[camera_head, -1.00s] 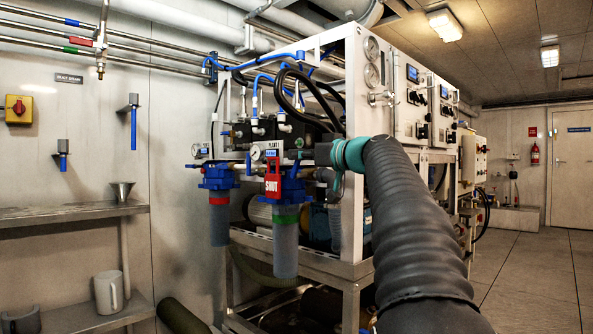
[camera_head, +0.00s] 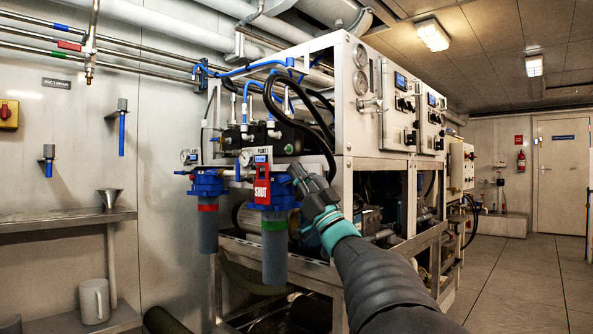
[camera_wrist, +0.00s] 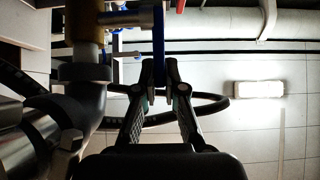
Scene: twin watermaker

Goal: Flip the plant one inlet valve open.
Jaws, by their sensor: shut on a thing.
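My gripper (camera_head: 296,174) is beside the front filter housing, just right of the red SHUT sign (camera_head: 262,190). The sign hangs below the PLANT 1 label (camera_head: 263,154). In the wrist view my gripper (camera_wrist: 161,85) is shut on a narrow blue lever (camera_wrist: 158,40), which extends up from between the fingertips. A brass and grey pipe fitting (camera_wrist: 82,25) is to the left of the lever. In the head view the lever is not clear behind the fingers and sign, so its angle to the pipe cannot be told there.
Two blue-capped filter housings (camera_head: 208,186) hang at the rack's front. The white rack frame (camera_head: 345,100) and black hoses (camera_head: 300,110) are close to my arm. A shelf (camera_head: 70,221) is at the left. The floor at right (camera_head: 510,270) is clear.

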